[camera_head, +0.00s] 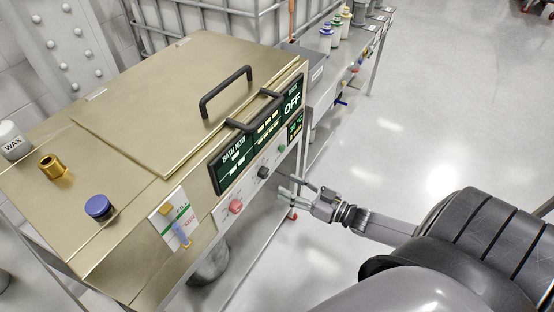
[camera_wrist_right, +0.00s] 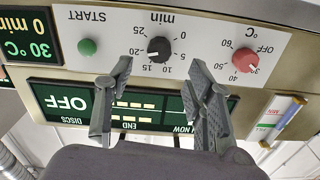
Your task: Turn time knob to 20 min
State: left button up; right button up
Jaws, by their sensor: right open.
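The black time knob (camera_wrist_right: 158,49) sits on the white control strip, upside down in the right wrist view, with "min" and numbers from 0 to 25 around it. I cannot tell clearly where its pointer stands. In the head view the knob (camera_head: 263,172) is on the machine's front panel. My right gripper (camera_head: 299,193) is open and empty in front of the panel, apart from the knob. In the wrist view its two fingers (camera_wrist_right: 160,72) point toward the panel, one to each side of the knob. My left gripper is not in view.
A red temperature knob (camera_wrist_right: 245,60) and a green START button (camera_wrist_right: 87,47) flank the time knob. The small display (camera_wrist_right: 29,35) reads 30 °C and 0 min. A dark screen (camera_wrist_right: 60,103) shows OFF. Open floor lies at the right.

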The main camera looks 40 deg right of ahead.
jog(key=v, duration=0.4)
jog(key=shift+s, duration=0.1)
dwell(0.4)
jog(key=s+f+m+g+h, duration=0.1)
jog(key=s+f+g+h, duration=0.3)
jog(key=f, duration=0.8)
jog(key=s+f+m+g+h, duration=0.15)
jog(key=s+f, duration=0.45)
jog(key=f, duration=0.7)
jog(key=s+a+f+n+g, duration=0.1)
jog(key=s+a+f+g, duration=0.4)
jog(key=s, duration=0.6)
jog(key=s+a+f+n+g+h, duration=0.1)
jog(key=s+a+f+g, duration=0.4)
jog(key=s+a+f, duration=0.3)
jog(key=s+f, duration=0.1)
jog(key=s, duration=0.3)
jog(key=shift+s+a, duration=0.2)
jog(key=shift+h, duration=0.25)
